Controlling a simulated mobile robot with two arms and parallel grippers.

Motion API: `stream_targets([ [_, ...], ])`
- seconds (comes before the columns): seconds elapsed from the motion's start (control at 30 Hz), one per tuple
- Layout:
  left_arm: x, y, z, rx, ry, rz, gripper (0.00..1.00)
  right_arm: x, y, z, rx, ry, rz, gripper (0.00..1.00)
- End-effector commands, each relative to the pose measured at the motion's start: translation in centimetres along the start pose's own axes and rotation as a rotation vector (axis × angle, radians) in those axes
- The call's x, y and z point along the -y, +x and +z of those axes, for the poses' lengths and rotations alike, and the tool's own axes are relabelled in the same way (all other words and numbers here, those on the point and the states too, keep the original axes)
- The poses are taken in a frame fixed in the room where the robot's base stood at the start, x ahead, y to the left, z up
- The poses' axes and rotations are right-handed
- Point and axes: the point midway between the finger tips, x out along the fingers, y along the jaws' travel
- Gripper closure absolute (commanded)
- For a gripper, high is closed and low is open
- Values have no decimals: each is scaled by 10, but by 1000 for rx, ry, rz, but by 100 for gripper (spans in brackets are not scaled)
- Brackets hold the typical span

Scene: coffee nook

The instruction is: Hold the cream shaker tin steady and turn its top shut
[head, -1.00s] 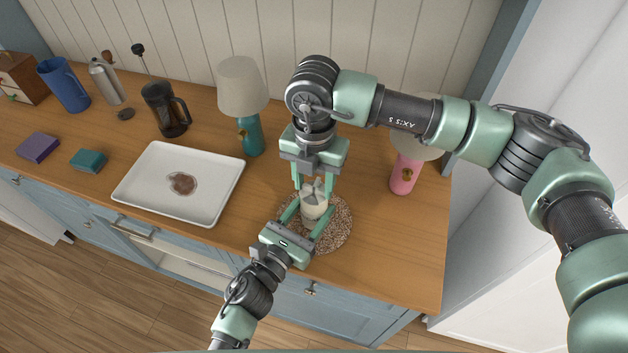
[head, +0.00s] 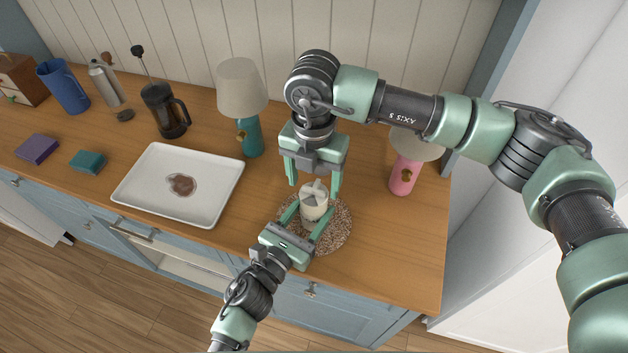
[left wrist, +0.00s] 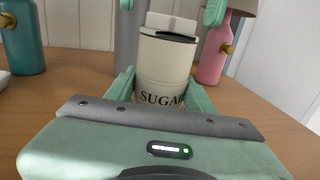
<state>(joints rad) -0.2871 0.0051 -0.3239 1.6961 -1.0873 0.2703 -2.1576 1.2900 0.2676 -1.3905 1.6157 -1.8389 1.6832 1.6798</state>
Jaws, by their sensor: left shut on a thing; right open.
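The cream shaker tin (head: 313,210) stands upright on a round speckled mat (head: 342,230). The tin shows in the left wrist view (left wrist: 165,72) with dark "SUGAR" lettering. Its pale top (left wrist: 172,23) is on it, with a dark line at the rim; I cannot tell whether it is fully turned shut. My left gripper (head: 315,206) is shut on the tin's body from the front. My right gripper (head: 313,188) points down above the tin, open, with one finger on each side of the top and apart from it. Its fingertips show at the upper edge of the left wrist view.
A teal lamp (head: 250,135) stands behind left of the tin and a pink lamp (head: 403,175) to the right. A white tray (head: 150,205) lies left. The counter's front edge is close.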

Motion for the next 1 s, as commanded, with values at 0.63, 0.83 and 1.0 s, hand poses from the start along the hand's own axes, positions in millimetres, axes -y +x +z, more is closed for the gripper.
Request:
stream_targets([
  [0.63,-1,0,0,-1,0,2,93,0,-108,1,4,2,1,31],
  [0.83,-1,0,0,0,0,2,93,0,-111,1,3,2,1,31],
  [1.0,-1,0,0,0,0,2,93,0,-110,1,3,2,1,31],
])
